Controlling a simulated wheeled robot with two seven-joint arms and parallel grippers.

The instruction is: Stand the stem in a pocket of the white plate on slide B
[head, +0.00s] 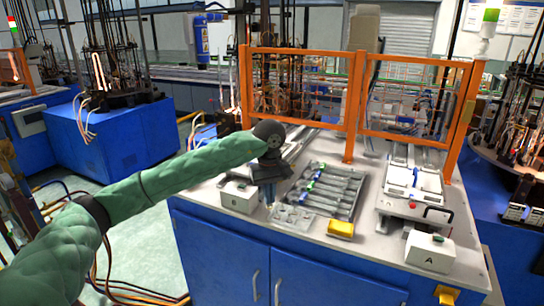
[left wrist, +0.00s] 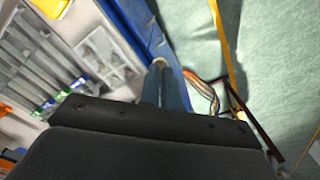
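My left gripper (head: 269,203) points down over the front of the table, between the white box marked B (head: 240,196) and the grey tray (head: 352,210). Its fingers also show in the left wrist view (left wrist: 164,85), close together; whether they are parted or hold anything is unclear. Several stems (head: 336,183) with blue and green parts lie in rows in the tray; they also show in the left wrist view (left wrist: 35,80). Slide B (head: 297,146) runs back behind my gripper, which covers its front. I cannot make out a white plate on it. My right gripper is out of view.
Slide A (head: 414,182), with white parts on it, stands at the right behind a white box marked A (head: 429,251). A yellow block (head: 341,228) and a clear pocketed tray (head: 292,218) lie near the front edge. An orange-framed guard (head: 357,105) stands behind.

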